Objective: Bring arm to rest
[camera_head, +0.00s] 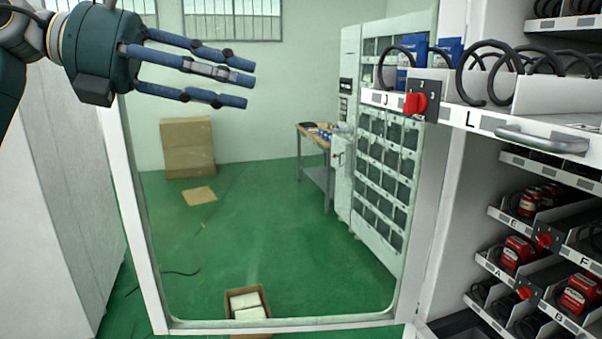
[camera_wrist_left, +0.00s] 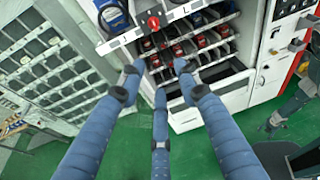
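My left gripper (camera_head: 248,83) comes in at the upper left of the head view, with its three blue fingers stretched out to the right. The fingers are spread apart and hold nothing. In the left wrist view the fingers (camera_wrist_left: 157,80) reach up the picture with clear gaps between them. The vending machine (camera_head: 448,190) stands at the right of the head view, well apart from the fingers. Its extended shelf marked L (camera_head: 480,121) has a red knob (camera_head: 415,103) at its corner and carries blue boxes (camera_head: 447,48) and black coils.
A framed glass door (camera_head: 143,230) stands in front of me, left of the machine. Lower shelves hold red items (camera_head: 517,251). Behind the glass are a cabinet (camera_head: 378,150), a table (camera_head: 315,138), cardboard (camera_head: 188,147) and an open box (camera_head: 247,304). The green floor is mostly clear.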

